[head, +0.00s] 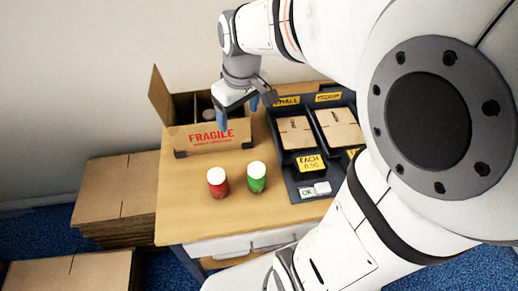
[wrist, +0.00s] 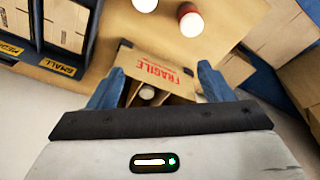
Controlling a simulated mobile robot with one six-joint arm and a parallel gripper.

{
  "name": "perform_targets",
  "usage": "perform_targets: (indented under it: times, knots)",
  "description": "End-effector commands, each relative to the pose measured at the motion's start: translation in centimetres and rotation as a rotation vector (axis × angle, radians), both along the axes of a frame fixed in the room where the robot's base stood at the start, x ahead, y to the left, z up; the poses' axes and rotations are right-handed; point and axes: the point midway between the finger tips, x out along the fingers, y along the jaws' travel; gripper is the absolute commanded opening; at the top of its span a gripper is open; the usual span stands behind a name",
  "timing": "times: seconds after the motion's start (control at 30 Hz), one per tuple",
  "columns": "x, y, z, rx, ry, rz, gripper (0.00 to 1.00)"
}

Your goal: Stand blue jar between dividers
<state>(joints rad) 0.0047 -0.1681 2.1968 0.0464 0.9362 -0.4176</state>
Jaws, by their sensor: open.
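An open cardboard carton (head: 180,140) marked FRAGILE stands at the back left of the table, with brown dividers (head: 184,107) inside. A jar with a pale lid (head: 208,114) is inside the carton; its body is hidden, so I cannot tell its colour. The lid also shows in the wrist view (wrist: 148,92), between my fingers in the picture. No blue jar body is visible in either view. My gripper (head: 238,115), with blue fingers, is open and empty at the carton's right part. In the wrist view my gripper (wrist: 163,58) has its fingers spread widely.
A red jar (head: 217,183) and a green jar (head: 257,177), both white-lidded, stand upright in front of the carton. A dark tray (head: 286,171) with flat cartons is on the right. Stacked cardboard (head: 115,190) lies left of the table. The table's front left is clear.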

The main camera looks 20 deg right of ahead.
Motion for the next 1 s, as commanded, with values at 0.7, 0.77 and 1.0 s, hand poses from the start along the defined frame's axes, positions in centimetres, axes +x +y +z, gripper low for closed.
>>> perform_targets:
  times: [0.7,0.77,1.0]
  knots:
    - [-11.3,-0.7,-2.1,0.041,-0.051,-0.384,0.74]
    - [-11.3,-0.7,-2.1,0.041,-0.051,-0.384,0.74]
    - [-11.3,-0.7,-2.1,0.041,-0.051,-0.383,0.74]
